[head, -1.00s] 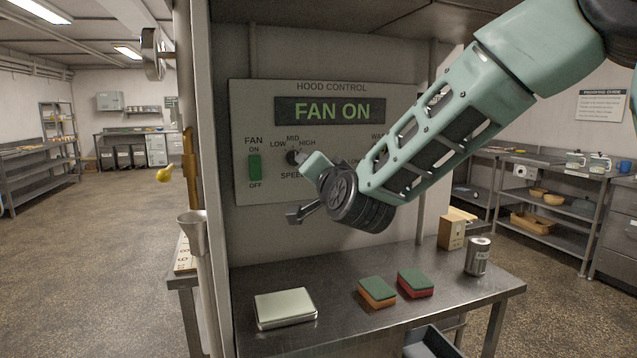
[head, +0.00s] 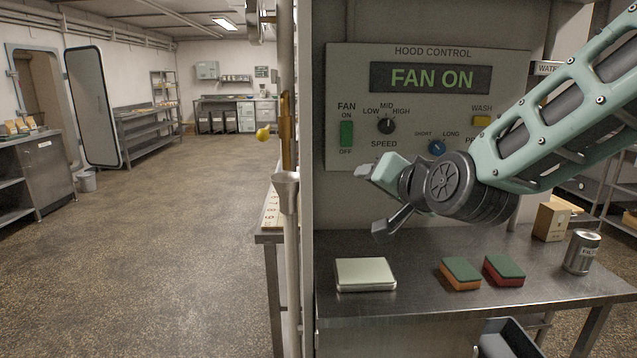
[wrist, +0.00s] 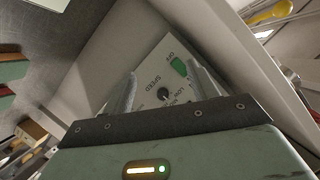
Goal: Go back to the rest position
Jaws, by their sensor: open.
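My gripper (head: 368,202) is open and empty in the head view. It is in front of the lower left part of the hood control panel (head: 350,64), above the steel table (head: 420,262). The panel's display (head: 431,78) reads FAN ON. The green fan switch (head: 346,134) and the dark speed knob (head: 387,125) are both in plain view, clear of the gripper. In the wrist view the two fingers stand apart, with the speed knob (wrist: 164,94) seen between them and the green switch (wrist: 179,66) beyond.
On the table are a flat pale scale-like box (head: 365,274), two sponges (head: 460,273) (head: 504,270), a metal can (head: 582,252) and a cardboard box (head: 552,221). A post (head: 290,220) stands at the panel's left. Open floor (head: 180,240) lies further left.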

